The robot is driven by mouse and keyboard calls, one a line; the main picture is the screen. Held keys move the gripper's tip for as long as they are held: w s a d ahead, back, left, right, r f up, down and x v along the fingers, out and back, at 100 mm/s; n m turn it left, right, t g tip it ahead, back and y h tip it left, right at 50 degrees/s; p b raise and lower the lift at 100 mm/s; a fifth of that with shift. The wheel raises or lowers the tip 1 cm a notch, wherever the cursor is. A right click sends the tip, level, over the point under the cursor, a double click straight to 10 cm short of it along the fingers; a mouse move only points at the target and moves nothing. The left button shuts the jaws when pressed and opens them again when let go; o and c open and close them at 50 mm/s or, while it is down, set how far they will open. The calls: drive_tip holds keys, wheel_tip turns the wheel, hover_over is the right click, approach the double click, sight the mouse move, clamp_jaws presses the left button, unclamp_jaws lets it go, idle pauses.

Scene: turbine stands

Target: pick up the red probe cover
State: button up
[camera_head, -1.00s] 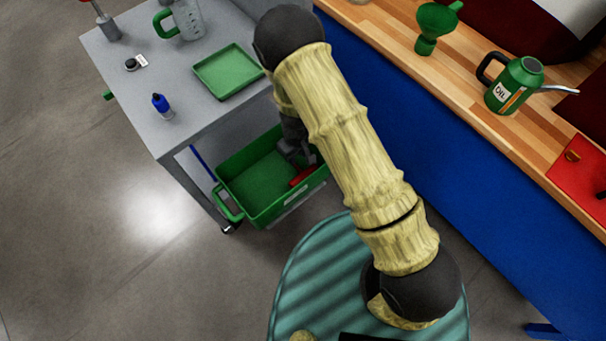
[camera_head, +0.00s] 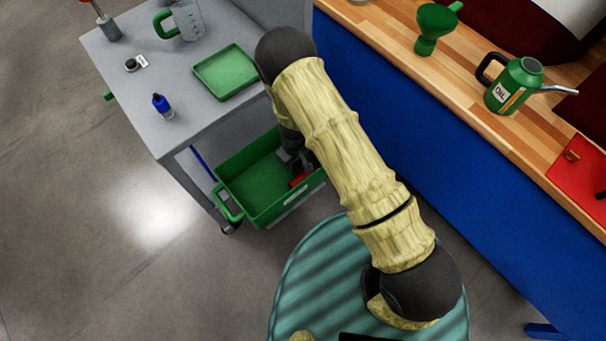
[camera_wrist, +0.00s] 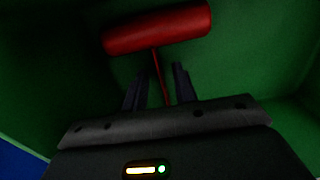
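The red probe cover (camera_wrist: 160,28) lies in the green bin, a thick red bar with a thin red stem running from its middle toward my gripper. In the head view a red part of it (camera_head: 299,180) shows at the bin's right end, partly covered by my gripper. My gripper (camera_wrist: 157,82) is inside the bin with its two dark fingers apart. In the wrist view the stem runs between the fingers, and the bar is beyond the fingertips. Whether a finger touches the stem cannot be told in the dark.
The green bin (camera_head: 238,207) sits low in the grey cart (camera_head: 190,127), its walls around my gripper. The cart top holds a green tray (camera_head: 213,84), a blue bottle (camera_head: 162,106) and a jug (camera_head: 188,22). A blue workbench (camera_head: 440,150) stands to the right.

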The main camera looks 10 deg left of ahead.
drive_tip(key=shift+c, duration=0.2)
clamp_jaws()
wheel_tip(320, 180, up, 10)
idle(0.6)
idle(2.0)
